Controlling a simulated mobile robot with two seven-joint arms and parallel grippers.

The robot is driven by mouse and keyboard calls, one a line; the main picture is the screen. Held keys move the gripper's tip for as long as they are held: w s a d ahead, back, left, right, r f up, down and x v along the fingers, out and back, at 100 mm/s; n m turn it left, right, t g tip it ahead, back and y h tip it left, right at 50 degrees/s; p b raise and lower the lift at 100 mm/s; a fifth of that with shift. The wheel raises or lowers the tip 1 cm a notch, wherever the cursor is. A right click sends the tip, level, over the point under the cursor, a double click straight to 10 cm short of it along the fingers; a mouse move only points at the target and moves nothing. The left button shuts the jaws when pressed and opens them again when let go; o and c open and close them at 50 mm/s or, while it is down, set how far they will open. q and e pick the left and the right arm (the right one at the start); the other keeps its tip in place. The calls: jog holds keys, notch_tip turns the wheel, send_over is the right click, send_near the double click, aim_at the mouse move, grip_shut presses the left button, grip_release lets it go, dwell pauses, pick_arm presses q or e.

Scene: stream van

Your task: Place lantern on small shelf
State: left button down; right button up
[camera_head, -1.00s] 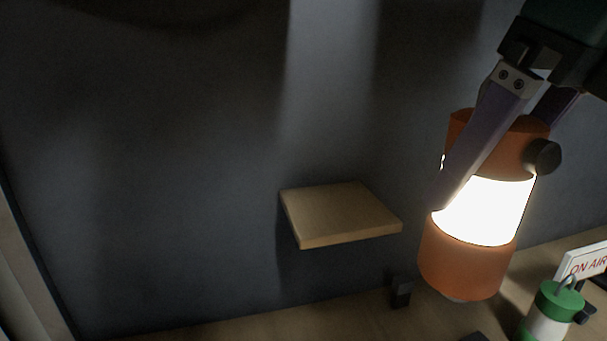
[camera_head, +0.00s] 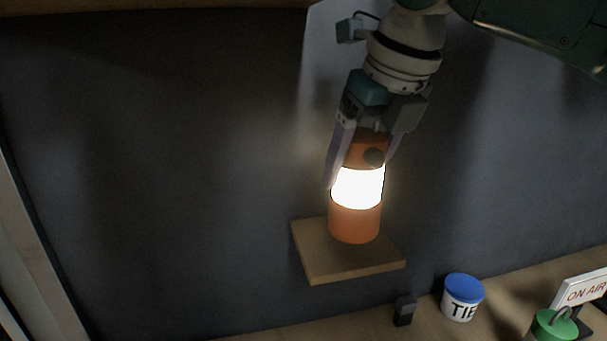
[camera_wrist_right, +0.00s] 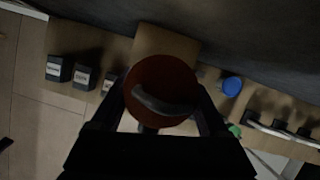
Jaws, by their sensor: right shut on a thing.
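An orange lantern (camera_head: 354,222) with a glowing white middle is upright in my right gripper (camera_head: 360,172). The gripper's fingers are shut on its upper part from both sides. The small wooden shelf (camera_head: 335,267) is fixed to the dark wall. In the head view the lantern's base overlaps the back part of the shelf; I cannot tell if it touches. In the right wrist view the lantern's round orange top (camera_wrist_right: 160,85) sits between the fingers, with the shelf (camera_wrist_right: 165,42) partly hidden behind it. My left gripper is not in view.
Below the shelf is a wooden counter (camera_head: 290,330). On it stand a small black block (camera_head: 404,310), a white tub with a blue lid (camera_head: 462,298), a green-topped lantern (camera_head: 553,325) and an ON AIR sign (camera_head: 583,290). The wrist view shows several labelled dark boxes (camera_wrist_right: 58,69).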

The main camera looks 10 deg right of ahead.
aim_at(353, 189)
jog(key=shift+w+a, duration=0.1)
jog(key=shift+w, duration=0.3)
notch_tip(353, 189, down, 3)
jog(key=shift+f+p, duration=0.1)
jog(key=shift+p, duration=1.05)
jog(key=shift+f, duration=0.2)
jog(key=shift+f, duration=0.1)
jog(key=o, duration=1.5)
jog(key=shift+f, duration=0.1)
